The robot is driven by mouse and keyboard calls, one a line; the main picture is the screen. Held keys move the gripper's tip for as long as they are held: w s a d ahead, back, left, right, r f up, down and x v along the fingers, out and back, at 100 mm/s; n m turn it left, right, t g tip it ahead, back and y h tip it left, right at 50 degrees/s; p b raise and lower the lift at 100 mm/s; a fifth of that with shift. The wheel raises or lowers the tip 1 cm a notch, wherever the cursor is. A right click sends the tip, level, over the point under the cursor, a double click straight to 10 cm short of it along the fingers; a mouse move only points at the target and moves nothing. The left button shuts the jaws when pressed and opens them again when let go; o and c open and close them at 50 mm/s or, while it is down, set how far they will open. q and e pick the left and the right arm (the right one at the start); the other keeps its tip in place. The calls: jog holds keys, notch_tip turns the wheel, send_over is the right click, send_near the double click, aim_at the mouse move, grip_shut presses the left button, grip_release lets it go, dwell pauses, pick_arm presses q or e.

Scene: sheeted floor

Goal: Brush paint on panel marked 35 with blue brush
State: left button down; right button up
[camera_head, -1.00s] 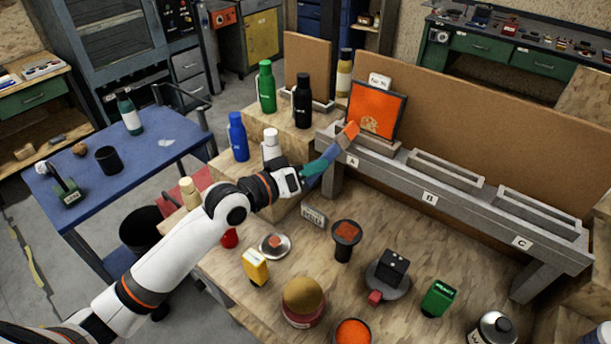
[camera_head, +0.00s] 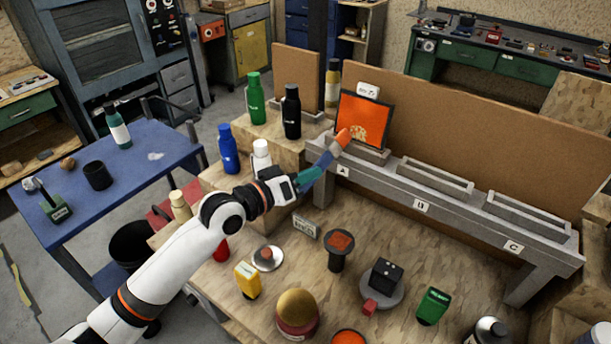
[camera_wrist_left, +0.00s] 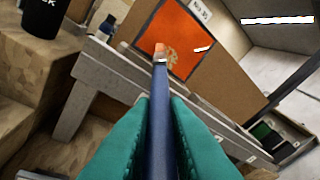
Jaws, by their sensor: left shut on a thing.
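My left gripper (camera_head: 305,180) has teal fingers and is shut on the blue brush (camera_head: 323,160); the handle also shows between the fingers in the left wrist view (camera_wrist_left: 160,110). The brush tip is orange (camera_head: 342,138) and points up at the lower left of the orange panel (camera_head: 370,112). Whether the tip touches the panel I cannot tell. The panel leans upright in slot A of the grey rack, with a pale patterned patch low on its face. A white tag above it reads No 35 in the left wrist view (camera_wrist_left: 200,10). My right gripper is out of view.
The grey rack (camera_head: 455,215) has empty trays at B and C. The wooden table (camera_head: 400,250) holds several pots and tools, including an orange paint pot (camera_head: 349,338). Bottles, such as a black one (camera_head: 291,112), stand on wooden steps left of the panel.

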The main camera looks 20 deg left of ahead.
pick_arm(q)
jog(key=shift+w+d, duration=0.15)
jog(key=shift+w, duration=0.3)
jog(key=shift+s+d+r+p, duration=0.1)
jog(key=shift+s+d+p, duration=0.15)
jog(key=shift+d+p, duration=0.45)
jog(key=shift+w+a+f, duration=0.2)
jog(key=shift+w+a, duration=0.05)
jog(key=shift+a, duration=0.5)
jog(key=shift+p, duration=0.3)
